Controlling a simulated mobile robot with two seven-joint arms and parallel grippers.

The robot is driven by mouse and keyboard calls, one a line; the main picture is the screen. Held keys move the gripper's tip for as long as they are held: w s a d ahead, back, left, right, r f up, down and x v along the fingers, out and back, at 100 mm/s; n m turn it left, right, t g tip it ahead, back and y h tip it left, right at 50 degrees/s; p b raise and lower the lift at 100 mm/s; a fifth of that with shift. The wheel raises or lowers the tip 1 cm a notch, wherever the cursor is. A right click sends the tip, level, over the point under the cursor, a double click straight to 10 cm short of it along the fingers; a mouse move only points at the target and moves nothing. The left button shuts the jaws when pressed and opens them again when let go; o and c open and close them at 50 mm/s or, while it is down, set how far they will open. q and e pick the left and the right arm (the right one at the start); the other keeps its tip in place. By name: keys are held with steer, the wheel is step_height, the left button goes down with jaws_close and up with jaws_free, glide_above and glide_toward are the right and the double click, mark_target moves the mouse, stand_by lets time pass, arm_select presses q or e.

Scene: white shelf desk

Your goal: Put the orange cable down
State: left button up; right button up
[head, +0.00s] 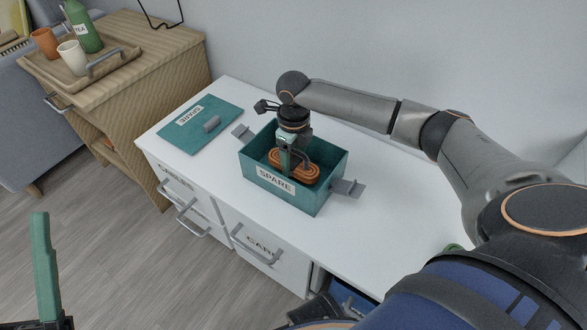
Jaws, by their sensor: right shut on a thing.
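The orange cable (299,169) is a coiled oval bundle inside the teal box labelled SPARE (321,197), which stands on the white desk. My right gripper (289,158) reaches down into the box from above and is shut on the cable. The cable sits below the box's rim; I cannot tell whether it touches the box floor. A finger of my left gripper (42,265) shows at the lower left, away from the desk; whether that gripper is open or shut cannot be seen.
A teal lid (190,137) with a grey handle lies on the desk (227,98) left of the box. The box has grey side handles. Labelled drawers (258,243) are below. A wooden cabinet (150,65) at the left holds a tray with cups and a green bottle. The desk right of the box is bare.

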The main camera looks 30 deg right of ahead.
mark_target(294, 162)
arm_select(q)
steer(key=shift+w+d+f+b, duration=0.1)
steer(key=shift+f+b, duration=0.25)
steer(key=shift+f, duration=0.5)
arm_select(e)
steer(key=shift+f, duration=1.4)
steer(key=shift+f, duration=0.15)
steer(key=o, duration=1.4)
arm_select(q)
steer(key=shift+f, duration=0.1)
arm_select(e)
steer(key=shift+o, duration=0.2)
arm_select(q)
steer(key=r+p, duration=0.1)
steer(key=r, duration=0.1)
steer(key=r+p, duration=0.4)
steer(key=shift+s+a, duration=0.2)
steer(key=shift+a, duration=0.15)
arm_select(e)
step_height(294, 162, up, 12)
steer(key=shift+r, duration=0.15)
